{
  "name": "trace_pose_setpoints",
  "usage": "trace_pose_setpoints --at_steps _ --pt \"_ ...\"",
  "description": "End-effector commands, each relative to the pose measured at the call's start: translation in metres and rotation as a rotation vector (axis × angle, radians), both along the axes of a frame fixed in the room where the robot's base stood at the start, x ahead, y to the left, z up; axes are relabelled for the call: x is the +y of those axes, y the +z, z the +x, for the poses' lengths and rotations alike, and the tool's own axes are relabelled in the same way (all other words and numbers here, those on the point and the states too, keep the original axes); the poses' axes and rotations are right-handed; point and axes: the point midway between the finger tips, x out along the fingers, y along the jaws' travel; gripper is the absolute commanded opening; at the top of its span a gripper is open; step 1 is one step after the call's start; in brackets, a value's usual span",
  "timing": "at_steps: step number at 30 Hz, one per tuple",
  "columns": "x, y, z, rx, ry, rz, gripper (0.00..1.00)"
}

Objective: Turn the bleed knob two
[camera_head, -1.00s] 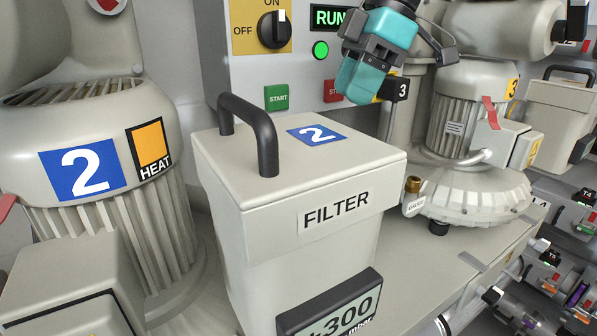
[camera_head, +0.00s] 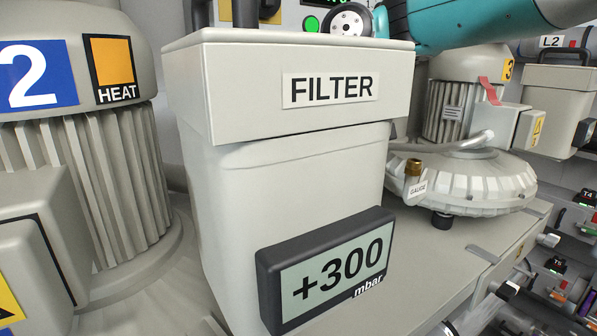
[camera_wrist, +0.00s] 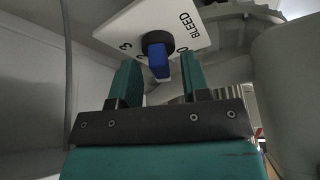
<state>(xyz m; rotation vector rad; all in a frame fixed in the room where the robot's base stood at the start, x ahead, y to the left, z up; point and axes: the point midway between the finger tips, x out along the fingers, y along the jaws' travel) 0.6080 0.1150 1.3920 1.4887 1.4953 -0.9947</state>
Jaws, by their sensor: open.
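The bleed knob (camera_wrist: 158,62) shows in the wrist view, a blue handle on a round black base. It sits on a white plate (camera_wrist: 118,32) marked BLEED, with a 3 and a 0 readable and another mark partly covered. The blue handle points down in the picture, towards my gripper. My gripper (camera_wrist: 160,75) is open, with one teal finger left and one right of the handle. I cannot tell if either touches it. In the head view the knob and my fingers are not visible; my teal arm crosses the top right behind the filter box (camera_head: 285,180).
A ribbed motor (camera_head: 120,190) marked 2 and HEAT stands at left. A round blower (camera_head: 470,185) with a brass gauge fitting (camera_head: 413,170) stands at right. A grey cable (camera_wrist: 67,70) hangs at left in the wrist view.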

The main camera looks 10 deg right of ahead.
Motion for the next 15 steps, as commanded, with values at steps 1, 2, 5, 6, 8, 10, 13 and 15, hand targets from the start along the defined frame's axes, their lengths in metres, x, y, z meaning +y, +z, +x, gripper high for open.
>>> trace_pose_setpoints --at_steps 1,2,5,6,8,10,13,15 --pt "0.001 -0.0027 -0.0003 0.001 0.001 0.0 0.43" --pt "0.0013 -0.0035 -0.0002 0.0 0.001 0.0 0.43" --pt "0.0015 -0.0045 0.0001 -0.001 0.0 -0.001 0.43" --pt "0.0014 -0.0045 0.0002 -0.001 -0.001 -0.001 0.43" --pt "0.0014 -0.0043 0.0002 -0.001 -0.001 -0.001 0.43" --pt "0.0013 -0.0043 0.0002 -0.001 -0.001 -0.001 0.43" --pt "0.0012 -0.0043 0.0002 -0.001 -0.001 0.0 0.22" --pt "0.0012 -0.0043 0.0002 -0.001 -0.001 0.0 0.06"
